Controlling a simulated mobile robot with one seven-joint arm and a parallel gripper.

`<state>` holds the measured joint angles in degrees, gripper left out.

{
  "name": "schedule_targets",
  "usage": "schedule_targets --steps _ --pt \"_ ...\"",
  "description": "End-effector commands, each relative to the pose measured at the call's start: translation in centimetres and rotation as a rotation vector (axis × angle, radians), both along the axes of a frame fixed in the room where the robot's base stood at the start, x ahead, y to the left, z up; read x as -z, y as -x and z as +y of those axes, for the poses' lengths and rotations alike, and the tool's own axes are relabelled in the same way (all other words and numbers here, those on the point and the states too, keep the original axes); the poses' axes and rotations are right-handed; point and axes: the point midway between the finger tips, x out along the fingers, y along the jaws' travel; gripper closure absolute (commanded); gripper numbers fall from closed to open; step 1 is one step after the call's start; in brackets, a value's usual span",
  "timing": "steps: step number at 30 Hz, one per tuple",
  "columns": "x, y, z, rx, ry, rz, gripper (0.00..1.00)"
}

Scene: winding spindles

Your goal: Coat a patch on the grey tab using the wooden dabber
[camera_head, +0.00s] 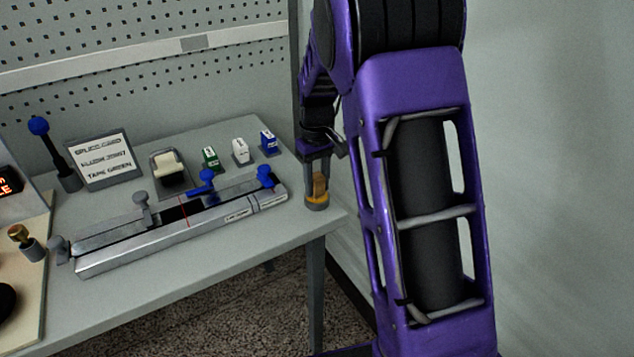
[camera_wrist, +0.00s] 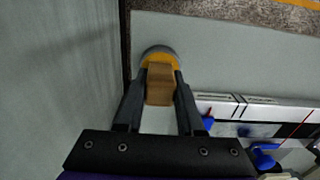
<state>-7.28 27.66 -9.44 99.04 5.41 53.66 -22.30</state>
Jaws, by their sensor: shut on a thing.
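My gripper (camera_head: 317,172) is at the right end of the bench, pointing down, shut on the wooden dabber (camera_head: 319,187). In the wrist view the dabber (camera_wrist: 160,85) is a brown wooden block between the two dark fingers (camera_wrist: 161,92). The dabber stands at a round grey pot (camera_head: 316,201) with amber inside its rim; the pot (camera_wrist: 153,51) also shows in the wrist view. Whether the dabber's lower end touches the amber is hidden. I cannot make out for certain which part is the grey tab.
A long metal jig (camera_head: 180,232) with blue and grey levers lies left of the pot. Behind it are a sign (camera_head: 99,160), a tape dispenser (camera_head: 170,171) and small green, white and blue boxes. A pegboard (camera_head: 230,80) rises at the back. The bench's front strip is clear.

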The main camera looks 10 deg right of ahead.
Motion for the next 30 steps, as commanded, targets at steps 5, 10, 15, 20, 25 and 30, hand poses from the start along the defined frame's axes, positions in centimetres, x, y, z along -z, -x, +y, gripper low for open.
schedule_targets --steps 5,10,15,20,25,30 --pt "-0.8 0.1 0.0 0.0 0.0 0.003 1.0" --pt "-2.3 0.1 0.0 0.0 0.0 0.003 1.0" --pt "-3.7 0.1 0.0 0.001 0.0 0.002 1.0" --pt "-5.0 0.0 0.0 0.001 0.0 0.002 1.0" --pt "-6.4 0.0 0.0 0.001 0.0 0.001 1.0" --pt "-7.0 0.0 0.0 0.0 0.0 0.001 1.0"
